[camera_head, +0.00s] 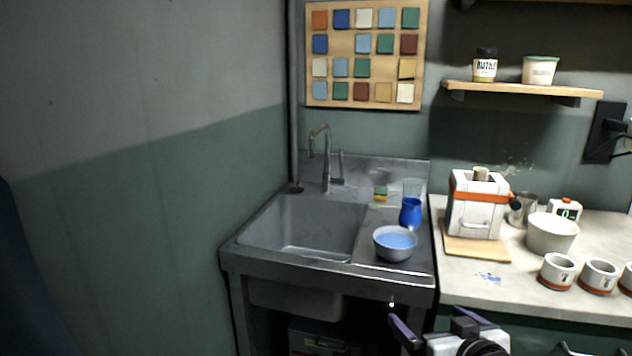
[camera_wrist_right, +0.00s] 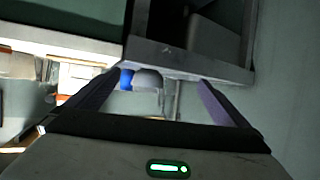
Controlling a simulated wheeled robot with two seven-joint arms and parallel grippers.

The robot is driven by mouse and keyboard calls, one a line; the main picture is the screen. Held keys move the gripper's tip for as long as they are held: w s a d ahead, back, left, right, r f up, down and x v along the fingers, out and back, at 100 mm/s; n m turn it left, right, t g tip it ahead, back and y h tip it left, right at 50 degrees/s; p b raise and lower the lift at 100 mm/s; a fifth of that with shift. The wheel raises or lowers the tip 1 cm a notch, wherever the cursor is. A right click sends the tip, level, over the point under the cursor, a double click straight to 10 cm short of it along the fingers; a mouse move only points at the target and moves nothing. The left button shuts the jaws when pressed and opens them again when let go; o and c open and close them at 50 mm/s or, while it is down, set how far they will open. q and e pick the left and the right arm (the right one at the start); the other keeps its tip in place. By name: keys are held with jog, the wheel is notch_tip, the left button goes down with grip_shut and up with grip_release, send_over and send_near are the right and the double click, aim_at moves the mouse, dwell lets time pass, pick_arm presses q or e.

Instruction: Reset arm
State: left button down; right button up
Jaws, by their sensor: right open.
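My right gripper (camera_head: 430,322) is at the bottom of the head view, in front of the sink unit's front edge and below its top. Its two fingers are apart with nothing between them. In the right wrist view the fingers (camera_wrist_right: 150,100) also stand wide apart, with the sink unit (camera_wrist_right: 190,62) beyond them. My left gripper is not in the head view.
A metal sink (camera_head: 305,235) holds a grey bowl of blue liquid (camera_head: 394,244) and a blue vase (camera_head: 410,213) on its drainboard.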

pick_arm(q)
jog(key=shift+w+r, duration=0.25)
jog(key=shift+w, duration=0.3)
pick_arm(e)
jog(key=s+a+f+g, duration=0.2)
jog(key=s+f, duration=1.1)
jog(key=s, duration=0.2)
jog(key=s+a+f+g, duration=0.2)
jog(key=s+a+f, duration=0.1)
jog(key=s+f, duration=1.1)
jog(key=shift+s+n+g+y, duration=0.3)
jog(key=shift+s+g+y, duration=0.1)
jog(key=shift+f, duration=0.15)
